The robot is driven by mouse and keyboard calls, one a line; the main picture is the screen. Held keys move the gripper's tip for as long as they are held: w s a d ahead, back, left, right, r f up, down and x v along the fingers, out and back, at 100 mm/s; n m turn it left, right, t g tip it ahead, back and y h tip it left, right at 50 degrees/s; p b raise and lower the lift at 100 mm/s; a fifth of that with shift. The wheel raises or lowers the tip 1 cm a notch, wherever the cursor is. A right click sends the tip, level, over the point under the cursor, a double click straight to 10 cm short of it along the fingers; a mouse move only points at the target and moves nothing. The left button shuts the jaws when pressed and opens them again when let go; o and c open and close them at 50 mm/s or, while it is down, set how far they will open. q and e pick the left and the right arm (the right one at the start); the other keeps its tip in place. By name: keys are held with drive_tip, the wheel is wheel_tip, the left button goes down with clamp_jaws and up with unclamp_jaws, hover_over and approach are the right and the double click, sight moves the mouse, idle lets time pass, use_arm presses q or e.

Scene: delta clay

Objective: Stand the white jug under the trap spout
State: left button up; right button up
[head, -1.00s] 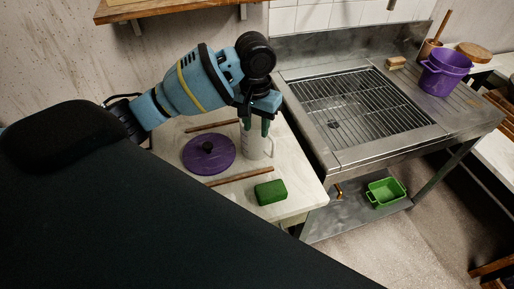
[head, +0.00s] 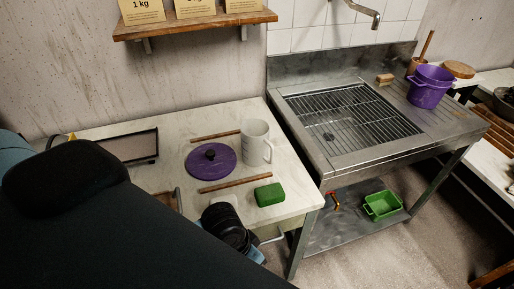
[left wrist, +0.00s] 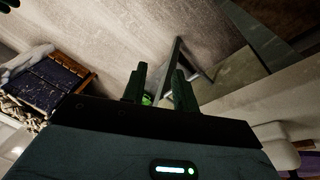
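The white jug (head: 256,143) stands upright on the pale table, beside the purple lid (head: 211,159). Nothing holds it. In the head view my left arm's end is low, at the table's front edge, and its fingertips are hidden. In the left wrist view my left gripper (left wrist: 158,88) has its two dark green fingers apart, with nothing held between them. A small red and brass fitting (head: 334,200) shows under the steel sink (head: 350,157); I cannot tell whether it is the trap spout. My right gripper is not in view.
A green tub (head: 382,206) sits on the sink's lower shelf. A green block (head: 269,195) and two wooden strips lie near the jug. A purple bucket (head: 428,87) stands on the drainboard. The shelf left of the tub looks mostly clear.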

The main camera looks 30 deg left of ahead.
use_arm(q)
drive_tip(key=s+a+f+t+y, duration=0.1)
drive_tip(key=s+a+f, duration=0.3)
drive_tip(key=s, duration=0.6)
wheel_tip(320, 180, down, 7)
drive_tip(key=w+t, duration=0.1)
drive_tip(key=t, duration=0.5)
drive_tip(key=shift+w+d+f+n+t+h, duration=0.15)
drive_tip(key=shift+w+d+n+t+h, duration=0.15)
drive_tip(key=shift+w+d+n, duration=0.1)
drive_tip(key=shift+s+a, duration=0.1)
drive_tip(key=shift+s, duration=0.05)
